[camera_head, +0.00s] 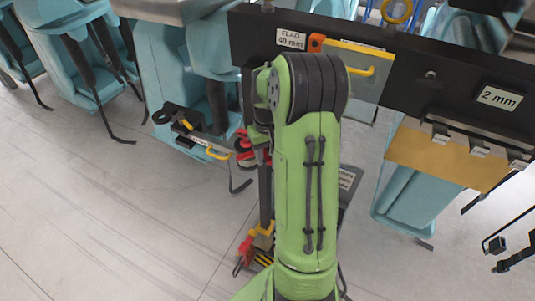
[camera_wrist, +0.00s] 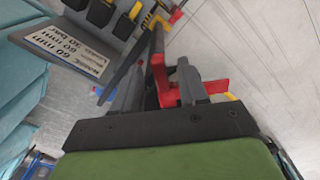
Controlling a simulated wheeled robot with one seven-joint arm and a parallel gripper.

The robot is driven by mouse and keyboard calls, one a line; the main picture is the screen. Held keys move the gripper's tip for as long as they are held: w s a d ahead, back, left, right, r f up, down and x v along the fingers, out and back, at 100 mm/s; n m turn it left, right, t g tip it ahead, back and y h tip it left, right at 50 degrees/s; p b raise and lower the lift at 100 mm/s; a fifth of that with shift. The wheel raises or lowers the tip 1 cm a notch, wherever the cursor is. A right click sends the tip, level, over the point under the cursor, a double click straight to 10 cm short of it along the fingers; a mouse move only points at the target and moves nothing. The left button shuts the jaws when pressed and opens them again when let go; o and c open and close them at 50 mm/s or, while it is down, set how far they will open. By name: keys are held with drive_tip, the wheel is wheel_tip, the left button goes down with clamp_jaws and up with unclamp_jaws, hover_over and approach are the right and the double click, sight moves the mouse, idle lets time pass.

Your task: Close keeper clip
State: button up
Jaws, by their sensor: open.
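A red part (camera_wrist: 163,80) with a red bar (camera_wrist: 215,87) reaching right shows between and beside my gripper fingers in the wrist view; it may be the keeper clip, but I cannot tell for sure. My gripper (camera_wrist: 158,76) is open, one grey finger on either side of a dark upright bar (camera_wrist: 150,58) and the red part. Whether the fingers touch them is unclear. In the head view my green arm hides most of the gripper; red parts (camera_head: 243,147) show just left of the arm. A small orange clip (camera_head: 316,42) sits on the black board by the FLAG label.
The black board (camera_head: 415,60) with a yellow handle (camera_head: 350,70) spans the top right. Teal seats (camera_head: 170,60) line the left. A dark part with a yellow loop (camera_head: 205,142) juts out left of my arm. A label plate (camera_wrist: 68,50) is left of the fingers. Grey floor lies open at lower left.

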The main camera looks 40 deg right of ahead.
sight(253, 154)
clamp_jaws()
drive_tip(key=shift+a, duration=0.1)
idle(0.6)
drive_tip(key=shift+w+a+m+b, duration=0.25)
drive_tip(key=shift+w+a+m, duration=0.2)
drive_tip(key=shift+m, duration=1.15)
drive_tip(key=shift+w+a+m+b, duration=0.25)
drive_tip(key=shift+w+a+m, duration=0.2)
drive_tip(key=shift+m, duration=1.15)
drive_tip(key=shift+w+a+m+b, duration=0.25)
drive_tip(key=shift+w+a+m, duration=0.2)
drive_tip(key=shift+m, duration=1.15)
unclamp_jaws()
